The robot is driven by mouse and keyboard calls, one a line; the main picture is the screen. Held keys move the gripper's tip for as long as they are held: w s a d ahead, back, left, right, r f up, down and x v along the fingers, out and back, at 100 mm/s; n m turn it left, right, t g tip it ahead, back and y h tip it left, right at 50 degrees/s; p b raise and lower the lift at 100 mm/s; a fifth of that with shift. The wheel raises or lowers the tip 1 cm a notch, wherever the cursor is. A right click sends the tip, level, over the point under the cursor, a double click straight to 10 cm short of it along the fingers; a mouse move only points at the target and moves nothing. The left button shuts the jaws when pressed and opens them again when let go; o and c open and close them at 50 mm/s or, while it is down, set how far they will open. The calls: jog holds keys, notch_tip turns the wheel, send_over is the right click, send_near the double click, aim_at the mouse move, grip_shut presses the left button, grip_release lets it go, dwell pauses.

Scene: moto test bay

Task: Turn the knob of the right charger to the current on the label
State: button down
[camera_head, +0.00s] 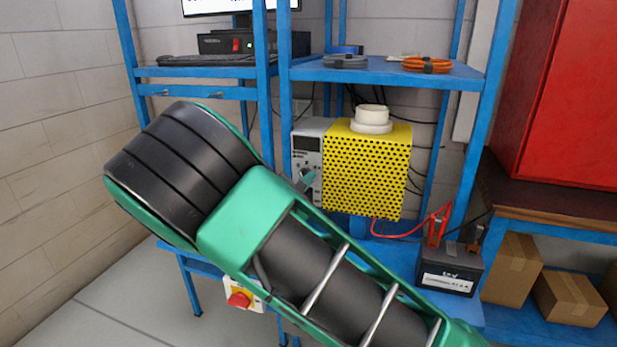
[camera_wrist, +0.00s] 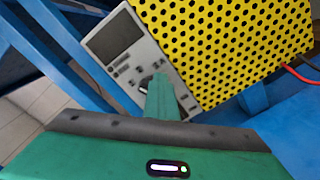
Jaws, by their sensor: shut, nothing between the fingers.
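A grey front panel (camera_wrist: 130,55) with a dark display and several buttons shows in the wrist view, and in the head view (camera_head: 308,150) it stands on the blue bench, at the left of a yellow perforated box (camera_head: 367,168). I see only this one charger-like unit. My gripper (camera_wrist: 158,82) is shut and empty, its green fingers pointing at the panel's lower part. A dark knob (camera_wrist: 147,82) is partly hidden by the fingertips; I cannot tell whether they touch it. In the head view the gripper tip (camera_head: 306,182) is at the panel. A battery (camera_head: 450,270) carries a white label (camera_head: 447,282), too small to read surely.
Blue rack posts (camera_head: 274,120) stand just left of the panel. A red cable (camera_head: 400,234) runs from the yellow box to clamps by the battery. A red button box (camera_head: 240,297) hangs at the bench front. A white round part (camera_head: 372,120) sits on the yellow box.

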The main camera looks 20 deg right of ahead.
aim_at(300, 174)
jog(key=shift+t+y, duration=0.3)
jog(key=shift+t, duration=0.1)
jog(key=a, duration=0.1)
jog(key=s+a, duration=0.1)
jog(key=a, duration=0.1)
jog(key=s+a, duration=0.1)
jog(key=a, duration=0.1)
jog(key=shift+r, duration=0.35)
jog(key=shift+s+a+r, duration=0.1)
jog(key=shift+s+a, duration=0.15)
jog(key=shift+s, duration=0.25)
jog(key=shift+s+a+r, duration=0.1)
jog(key=shift+s+a, duration=0.1)
jog(key=shift+s, duration=0.3)
jog(key=shift+d, duration=0.15)
